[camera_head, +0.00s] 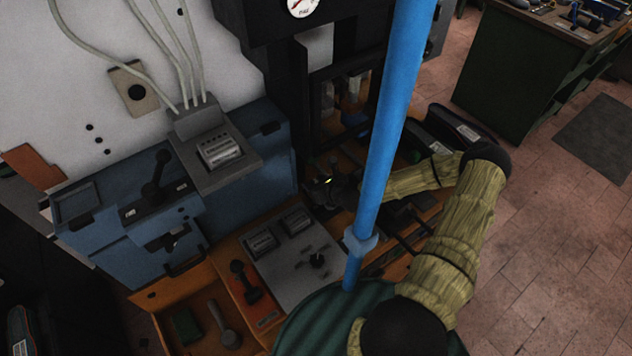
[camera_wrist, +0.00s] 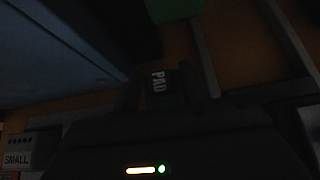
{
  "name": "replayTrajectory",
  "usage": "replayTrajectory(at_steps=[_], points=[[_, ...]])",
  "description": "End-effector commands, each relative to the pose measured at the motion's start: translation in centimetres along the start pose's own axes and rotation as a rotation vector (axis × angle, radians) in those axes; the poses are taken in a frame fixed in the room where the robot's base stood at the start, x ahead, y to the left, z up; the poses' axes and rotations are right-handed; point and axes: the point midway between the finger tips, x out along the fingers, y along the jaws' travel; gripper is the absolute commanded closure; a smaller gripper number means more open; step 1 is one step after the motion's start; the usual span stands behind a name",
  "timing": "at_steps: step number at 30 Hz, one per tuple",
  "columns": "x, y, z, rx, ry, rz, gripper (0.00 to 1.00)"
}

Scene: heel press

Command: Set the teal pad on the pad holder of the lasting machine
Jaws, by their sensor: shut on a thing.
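My gripper (camera_head: 335,188) is low in front of the dark lasting machine (camera_head: 288,60), partly behind a blue pole. In the dim wrist view, my gripper (camera_wrist: 168,88) is shut on a small dark piece lettered "PAD", the pad (camera_wrist: 158,82). Its teal colour does not show in this light. A green block (camera_wrist: 172,8) lies beyond the fingertips at the top of the wrist view. The pad holder cannot be made out in either view.
A blue pole (camera_head: 390,110) stands upright in front of my arm. A blue cabinet (camera_head: 235,160) with a lever stands left of the machine. An orange tray (camera_head: 160,297) holds a green block (camera_head: 186,326) and a tool. A "SMALL" label (camera_wrist: 16,160) shows low in the wrist view.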

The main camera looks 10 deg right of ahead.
Motion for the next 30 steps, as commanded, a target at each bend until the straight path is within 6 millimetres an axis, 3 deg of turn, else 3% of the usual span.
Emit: replayTrajectory(at_steps=[13, 14, 17, 30], points=[[0.51, 0.0, -0.73, 0.0, 0.0, 0.0, 0.95], [0.5, -0.01, -0.74, 0.0, 0.0, 0.0, 0.54], [0.5, -0.01, -0.73, 0.0, 0.0, 0.0, 0.34], [0.04, -0.02, -0.05, -0.001, 0.0, 0.0, 0.34]])
